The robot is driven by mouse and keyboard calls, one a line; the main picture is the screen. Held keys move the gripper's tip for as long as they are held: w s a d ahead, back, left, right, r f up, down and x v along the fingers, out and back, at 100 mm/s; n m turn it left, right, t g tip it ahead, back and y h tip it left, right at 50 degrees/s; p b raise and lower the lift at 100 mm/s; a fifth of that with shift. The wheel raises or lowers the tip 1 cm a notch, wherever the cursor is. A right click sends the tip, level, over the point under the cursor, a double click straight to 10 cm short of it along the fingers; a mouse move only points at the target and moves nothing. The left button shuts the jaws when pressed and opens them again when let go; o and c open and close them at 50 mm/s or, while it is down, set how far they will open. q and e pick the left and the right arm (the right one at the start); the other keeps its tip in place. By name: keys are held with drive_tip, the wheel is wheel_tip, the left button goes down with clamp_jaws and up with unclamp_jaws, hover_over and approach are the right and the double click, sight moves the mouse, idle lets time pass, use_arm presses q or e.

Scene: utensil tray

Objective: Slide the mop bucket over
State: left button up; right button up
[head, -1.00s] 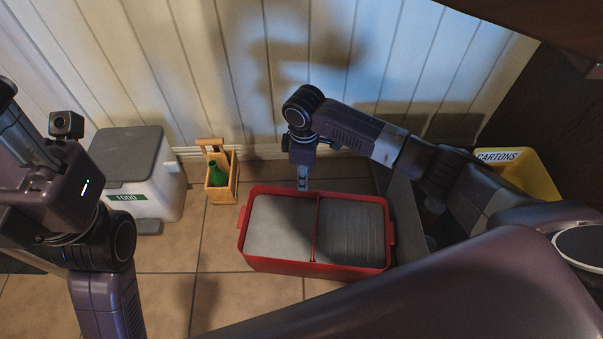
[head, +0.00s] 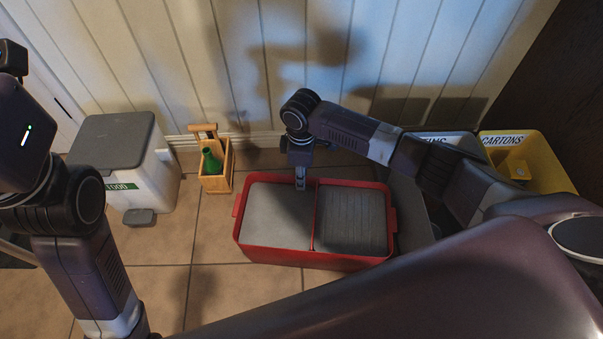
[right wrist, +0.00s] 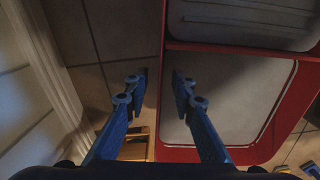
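The mop bucket (head: 275,252) is a red, two-compartment tub on the tiled floor, with grey surfaces in both halves. My right gripper (head: 301,182) points down at its far rim, near the divider. In the right wrist view, the fingers of my right gripper (right wrist: 160,88) are apart, with the bucket's red wall (right wrist: 160,118) running between them. One finger is over the floor side and the other over the inside. Gaps show beside the wall, so I cannot see firm contact. My left arm is at the left of the head view; its gripper is out of frame.
A white food bin (head: 150,185) with a grey lid and a wooden caddy (head: 217,180) with a green bottle stand left of the bucket. A yellow cartons bin (head: 545,165) stands back right. The panelled wall (head: 260,70) is behind.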

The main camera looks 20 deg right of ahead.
drive_tip(key=shift+f, duration=0.45)
drive_tip(key=shift+c, duration=0.5)
clamp_jaws()
